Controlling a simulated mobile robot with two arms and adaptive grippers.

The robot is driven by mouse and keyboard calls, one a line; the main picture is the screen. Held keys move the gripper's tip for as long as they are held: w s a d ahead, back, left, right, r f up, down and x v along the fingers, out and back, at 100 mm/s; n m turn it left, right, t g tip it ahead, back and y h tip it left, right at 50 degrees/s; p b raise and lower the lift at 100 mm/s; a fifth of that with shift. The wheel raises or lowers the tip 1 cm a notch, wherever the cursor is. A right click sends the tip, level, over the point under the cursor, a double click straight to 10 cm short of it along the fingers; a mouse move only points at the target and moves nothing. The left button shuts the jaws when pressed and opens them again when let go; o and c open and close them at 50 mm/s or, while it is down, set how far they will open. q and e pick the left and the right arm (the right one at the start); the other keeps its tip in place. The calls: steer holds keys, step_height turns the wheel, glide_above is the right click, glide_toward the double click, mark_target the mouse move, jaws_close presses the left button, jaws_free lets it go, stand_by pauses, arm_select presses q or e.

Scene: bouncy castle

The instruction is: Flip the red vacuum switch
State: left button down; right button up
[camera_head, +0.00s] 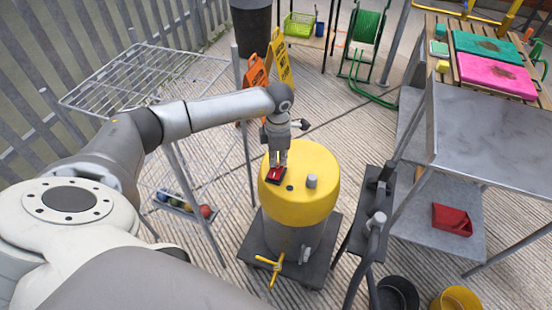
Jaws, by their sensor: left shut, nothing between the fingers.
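The red vacuum switch (275,175) sits on the left part of the yellow lid of a vacuum drum (318,172). My left gripper (281,162) is directly above the switch, pointing down, shut and empty. Its fingertips are at or very near the back edge of the switch; I cannot tell whether they touch. The gripper covers the far side of the switch, and its exact tilt is too small to read. A grey knob (311,181) stands on the lid to the right of the switch. My right gripper is not in view.
The drum stands on a dark base with a yellow tap (270,266). A wire rack (150,75) is at left. A metal table (490,125) is at right, with a red container (452,219) on its lower shelf. A yellow bucket (456,299) stands at front right.

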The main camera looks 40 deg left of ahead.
mark_target(278, 166)
arm_select(q)
steer(key=shift+s+f+b, duration=0.1)
steer(key=shift+f+b, duration=0.5)
steer(key=shift+f, duration=0.15)
steer(key=shift+r, duration=0.15)
steer(key=shift+r+p, duration=0.55)
steer(key=shift+p, duration=0.05)
steer(key=shift+r+p, duration=1.8)
steer(key=shift+r, duration=1.05)
